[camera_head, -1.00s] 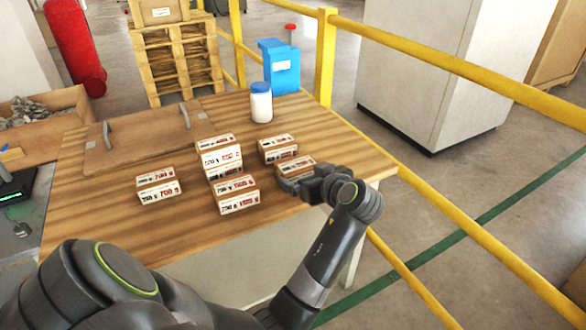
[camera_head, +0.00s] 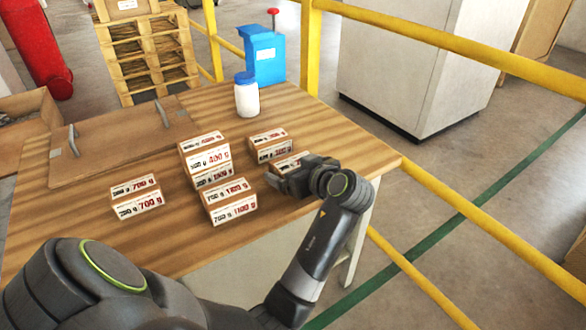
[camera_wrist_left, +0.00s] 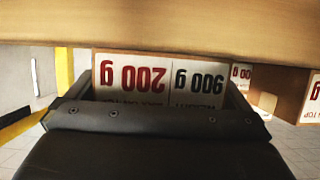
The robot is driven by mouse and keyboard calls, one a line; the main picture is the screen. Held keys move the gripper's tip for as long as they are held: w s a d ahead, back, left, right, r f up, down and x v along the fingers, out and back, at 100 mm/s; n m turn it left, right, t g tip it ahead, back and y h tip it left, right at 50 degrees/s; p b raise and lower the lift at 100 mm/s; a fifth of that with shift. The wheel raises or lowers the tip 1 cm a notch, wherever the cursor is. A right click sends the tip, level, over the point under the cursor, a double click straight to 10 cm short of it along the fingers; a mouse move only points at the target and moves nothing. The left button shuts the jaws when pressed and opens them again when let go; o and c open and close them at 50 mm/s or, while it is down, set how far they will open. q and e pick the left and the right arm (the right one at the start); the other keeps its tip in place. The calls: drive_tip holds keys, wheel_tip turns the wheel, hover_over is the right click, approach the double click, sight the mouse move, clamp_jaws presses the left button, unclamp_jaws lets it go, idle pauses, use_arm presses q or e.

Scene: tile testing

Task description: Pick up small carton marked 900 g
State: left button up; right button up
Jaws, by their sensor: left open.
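The small carton (camera_head: 287,161) is brown with a white label. It sits on the wooden table near its right front edge, partly hidden by my left gripper (camera_head: 284,178). In the left wrist view, the carton's label (camera_wrist_left: 160,82) is upside down, with a black 900 g and a red 200 g. The left gripper's open fingers (camera_wrist_left: 160,95) stand on either side of this carton. I cannot tell whether they touch it. My right gripper is not in view.
Other labelled cartons stand close by: one behind (camera_head: 269,145), a front one (camera_head: 232,203), a stack (camera_head: 208,158), and one at left (camera_head: 136,198). A blue-capped white jar (camera_head: 247,98) is at the back. A yellow railing (camera_head: 470,215) runs along the right.

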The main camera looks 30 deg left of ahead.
use_arm(q)
drive_tip(key=shift+d, duration=0.1)
drive_tip(key=shift+r, duration=0.1)
drive_tip(key=c, duration=1.4)
